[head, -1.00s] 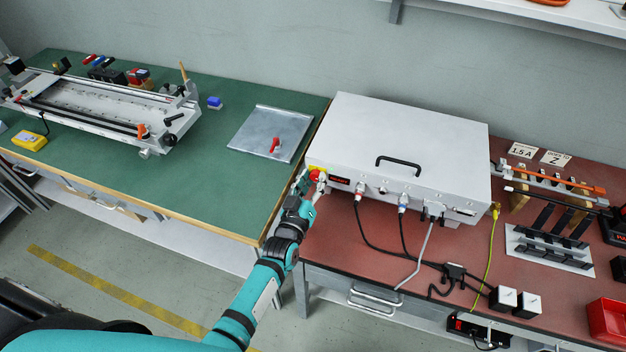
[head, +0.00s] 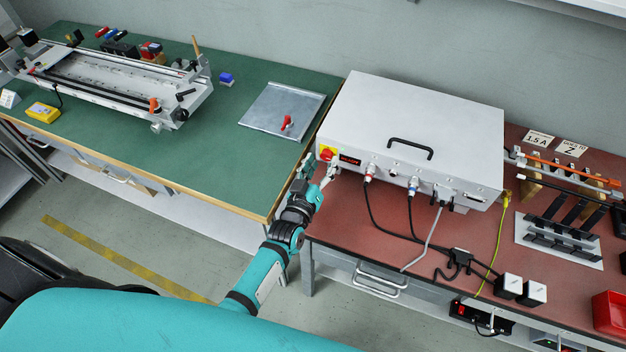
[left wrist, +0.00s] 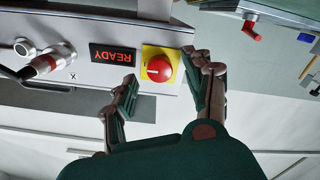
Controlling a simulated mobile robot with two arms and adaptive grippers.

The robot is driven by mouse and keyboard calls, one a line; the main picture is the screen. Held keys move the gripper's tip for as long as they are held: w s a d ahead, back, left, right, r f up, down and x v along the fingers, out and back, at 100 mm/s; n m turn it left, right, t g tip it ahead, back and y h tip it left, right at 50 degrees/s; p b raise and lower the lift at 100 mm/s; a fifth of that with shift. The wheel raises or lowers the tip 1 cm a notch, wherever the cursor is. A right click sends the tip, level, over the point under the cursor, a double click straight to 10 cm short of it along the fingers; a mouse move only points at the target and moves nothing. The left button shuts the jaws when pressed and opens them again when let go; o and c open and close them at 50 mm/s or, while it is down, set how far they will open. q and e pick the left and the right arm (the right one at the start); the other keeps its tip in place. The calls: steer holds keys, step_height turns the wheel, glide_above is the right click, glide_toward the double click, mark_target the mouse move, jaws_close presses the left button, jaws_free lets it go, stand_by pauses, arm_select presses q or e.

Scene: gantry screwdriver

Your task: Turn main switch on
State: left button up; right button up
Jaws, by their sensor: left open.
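The main switch is a red round knob on a yellow plate (head: 327,153), at the left end of the front of a white box (head: 415,125). In the left wrist view the red knob (left wrist: 159,68) carries a small white mark. Beside it a display (left wrist: 113,54) shows READY in red letters. My left gripper (head: 318,174) is just in front of and below the switch. In the left wrist view its open fingers (left wrist: 167,80) stand on either side of the knob, apart from it, with nothing held. My right gripper is out of view.
Cables hang from plugs along the box front onto the red bench (head: 345,220). The green table (head: 190,160) adjoins on the left, with a metal plate (head: 262,122) bearing a red handle. A red bin (head: 608,313) stands at the right. Floor space is free in front.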

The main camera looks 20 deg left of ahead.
arm_select(q)
steer(key=s, duration=1)
steer(key=shift+s+a, duration=0.15)
steer(key=shift+s, duration=0.15)
steer(key=shift+s+d+f+m+g+h, duration=0.15)
steer(key=shift+d+m+g+h, duration=0.1)
steer(key=shift+m+g, duration=0.15)
steer(key=shift+s+d+f+m+g+h, duration=0.15)
steer(key=shift+m+g+h, duration=0.15)
steer(key=shift+g, duration=0.2)
steer(key=s+a+m+g+y, duration=0.1)
steer(key=s+a+m+g, duration=0.15)
steer(key=s+g, duration=0.55)
steer(key=s+a+m+g+y, duration=0.1)
steer(key=s+m+g, duration=0.25)
steer(key=s, duration=0.85)
step_height(320, 180, down, 24)
steer(key=s+r+g, duration=0.1)
steer(key=g, duration=0.1)
steer(key=s+a+f+g, duration=0.1)
steer(key=s+a+f, duration=0.2)
steer(key=s+f, duration=1.4)
steer(key=shift+s+a+f+g, duration=0.2)
steer(key=shift+f+g, duration=0.15)
steer(key=shift+f, duration=0.4)
